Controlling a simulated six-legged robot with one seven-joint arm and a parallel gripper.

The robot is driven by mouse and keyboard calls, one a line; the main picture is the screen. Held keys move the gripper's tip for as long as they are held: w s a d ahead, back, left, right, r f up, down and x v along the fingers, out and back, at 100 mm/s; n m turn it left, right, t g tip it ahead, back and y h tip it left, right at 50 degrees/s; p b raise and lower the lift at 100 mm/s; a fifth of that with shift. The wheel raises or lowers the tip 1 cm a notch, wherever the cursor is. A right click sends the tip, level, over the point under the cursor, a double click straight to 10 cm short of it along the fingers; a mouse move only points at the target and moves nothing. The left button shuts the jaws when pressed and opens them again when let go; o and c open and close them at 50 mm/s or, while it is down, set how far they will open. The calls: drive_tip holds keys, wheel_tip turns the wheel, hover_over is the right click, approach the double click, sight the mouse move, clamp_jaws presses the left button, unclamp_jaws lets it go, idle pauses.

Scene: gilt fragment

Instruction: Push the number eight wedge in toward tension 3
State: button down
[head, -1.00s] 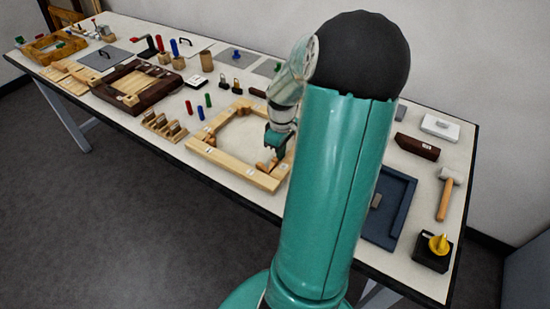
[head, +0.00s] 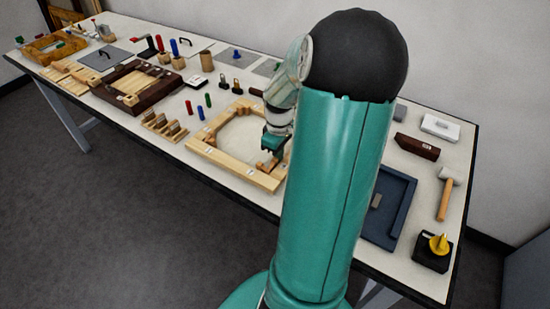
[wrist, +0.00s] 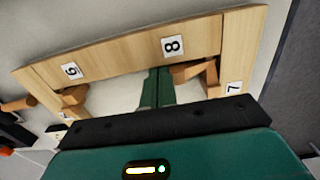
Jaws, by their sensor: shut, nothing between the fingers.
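A pale wooden frame (head: 210,154) lies on the table with number labels on its rails. In the wrist view the rail marked 8 (wrist: 130,54) runs across the top. An orange-brown wedge (wrist: 190,72) lies in the inner corner by the 8 label, with another wooden piece (wrist: 212,80) against the side marked 7. My gripper (wrist: 160,72) is shut and empty inside the frame, its fingertips close beside the wedge's left end. I cannot tell whether they touch. In the head view my gripper (head: 270,154) is low over the frame's right part, and my arm hides some of it.
Another orange-brown corner piece (wrist: 74,97) sits near the label at left. In the head view, red, blue and green pegs (head: 200,113) stand left of the frame. A wooden rack (head: 164,126) and a dark-framed panel (head: 138,85) lie farther left. A mallet (head: 445,195) lies at right.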

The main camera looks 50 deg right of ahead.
drive_tip(key=shift+a, duration=0.65)
idle(0.3)
drive_tip(key=shift+d+r, duration=0.2)
drive_tip(key=shift+r, duration=0.65)
drive_tip(key=shift+d+r, duration=0.15)
drive_tip(key=shift+r, duration=0.65)
drive_tip(key=shift+d+r, duration=0.2)
drive_tip(key=shift+r, duration=0.65)
drive_tip(key=shift+w+a+r, duration=0.1)
drive_tip(key=shift+a, duration=0.05)
drive_tip(key=w+a+r+t+h, duration=0.1)
drive_tip(key=a+r+t, duration=0.1)
drive_tip(key=a+r, duration=0.8)
drive_tip(key=w+a+r+t+h, duration=0.1)
drive_tip(key=a+r, duration=0.2)
drive_tip(key=a, duration=1.3)
drive_tip(key=s+a+r+m+t+y, duration=0.1)
drive_tip(key=s+a+r+t+y, duration=0.1)
drive_tip(key=s+a, duration=0.2)
drive_tip(key=a, duration=0.3)
drive_tip(key=shift+s+a+t, duration=0.3)
drive_tip(key=shift+s+a, duration=0.1)
